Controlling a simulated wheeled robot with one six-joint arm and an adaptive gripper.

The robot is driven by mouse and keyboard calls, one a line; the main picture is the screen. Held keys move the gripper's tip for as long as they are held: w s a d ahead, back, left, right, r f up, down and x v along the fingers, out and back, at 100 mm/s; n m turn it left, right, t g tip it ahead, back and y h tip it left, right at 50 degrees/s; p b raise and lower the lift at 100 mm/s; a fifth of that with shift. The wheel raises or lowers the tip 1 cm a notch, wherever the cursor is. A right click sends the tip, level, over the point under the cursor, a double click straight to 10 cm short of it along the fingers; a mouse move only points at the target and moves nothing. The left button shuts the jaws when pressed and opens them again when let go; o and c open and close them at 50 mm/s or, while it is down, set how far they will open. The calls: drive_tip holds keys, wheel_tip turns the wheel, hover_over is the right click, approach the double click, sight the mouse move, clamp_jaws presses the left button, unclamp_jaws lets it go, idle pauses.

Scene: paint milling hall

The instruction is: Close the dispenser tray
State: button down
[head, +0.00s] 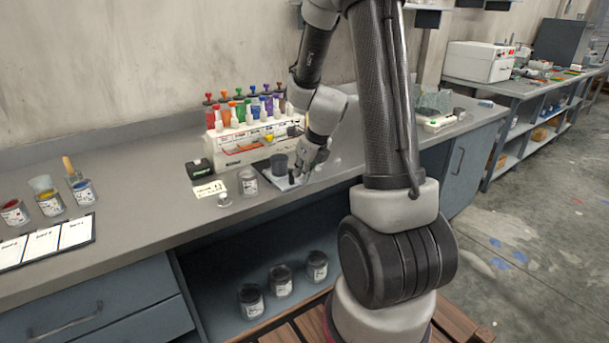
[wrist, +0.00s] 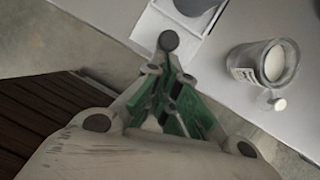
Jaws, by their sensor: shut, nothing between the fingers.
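The dispenser (head: 252,143) is a white box on the bench with coloured bottles along its top. Its white tray (head: 284,184) sticks out at the front right, pulled open, with a dark cup (head: 279,163) on it. In the wrist view the tray (wrist: 153,24) and part of the cup (wrist: 195,5) show at the top. My gripper (head: 297,179) is shut and empty, pointing down at the tray's front end. In the wrist view my gripper's fingers (wrist: 168,62) meet just below a dark round knob at the tray's front edge; I cannot tell whether they touch it.
A glass jar with white contents (head: 248,182) stands just left of the tray. A small black device (head: 200,168) and a label card (head: 209,189) lie farther left. Paint jars (head: 49,204) stand at the far left. Dark jars (head: 281,280) sit on the shelf below.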

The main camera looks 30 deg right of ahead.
sight(286, 162)
drive_tip(key=w, duration=0.8)
drive_tip(key=shift+a, duration=0.15)
drive_tip(key=shift+w, duration=0.4)
drive_tip(key=shift+r, duration=0.1)
